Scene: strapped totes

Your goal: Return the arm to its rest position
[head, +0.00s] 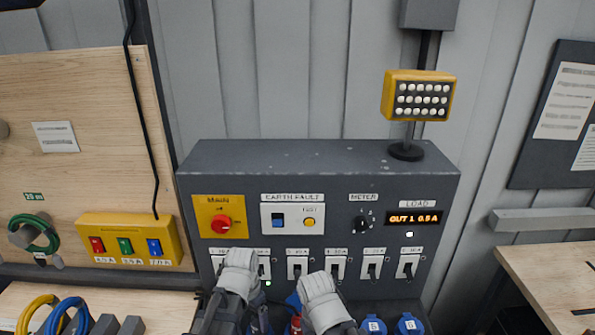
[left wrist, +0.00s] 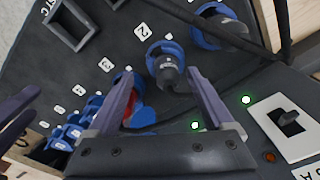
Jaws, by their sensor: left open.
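My left gripper (head: 237,275) is low in the head view, in front of the lower left of the grey power panel (head: 320,160). In the left wrist view, the left gripper (left wrist: 160,73) has its two fingers spread apart with nothing held. A black plug (left wrist: 170,75) sits in a blue socket beyond the gap, by the label 2. I cannot tell whether the fingers touch it. My other arm (head: 322,300) shows just right of the left one; its fingertips are hidden in the head view.
A red main switch (head: 221,224) and a row of breakers (head: 298,264) are on the panel. A yellow lamp (head: 419,96) stands on top. A dark cable (left wrist: 220,25) crosses the left wrist view. Wooden benches (head: 545,280) flank the panel. Space above the panel's top is mostly clear.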

